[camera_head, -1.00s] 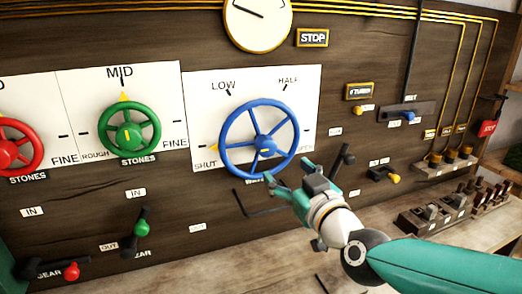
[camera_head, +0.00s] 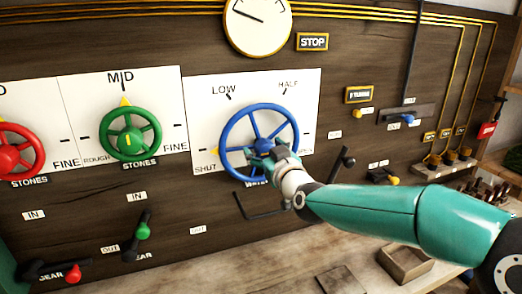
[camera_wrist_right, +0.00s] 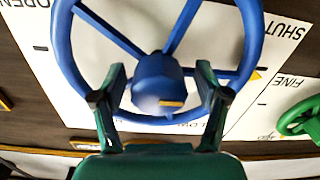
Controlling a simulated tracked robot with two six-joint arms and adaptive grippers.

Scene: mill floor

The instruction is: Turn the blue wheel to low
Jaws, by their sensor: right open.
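The blue wheel (camera_head: 263,144) is mounted on a white plate (camera_head: 305,85) marked SHUT, LOW and HALF. A small yellow pointer shows at the wheel's left side, near SHUT; in the wrist view this pointer (camera_wrist_right: 257,76) is beside the rim. My right gripper (camera_head: 268,156) is in front of the wheel's hub and partly covers its lower right. In the right wrist view the blue hub (camera_wrist_right: 158,82) lies between the two spread fingers of my right gripper (camera_wrist_right: 161,80). I cannot tell whether the fingers touch it. My left gripper is not in view.
A green wheel (camera_head: 130,135) and a red wheel (camera_head: 12,150) are to the left. A black lever (camera_head: 345,160) is close to the right of my right gripper. Above are a dial (camera_head: 257,22) and a STOP sign (camera_head: 312,42). A wooden bench (camera_head: 180,275) runs below the panel.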

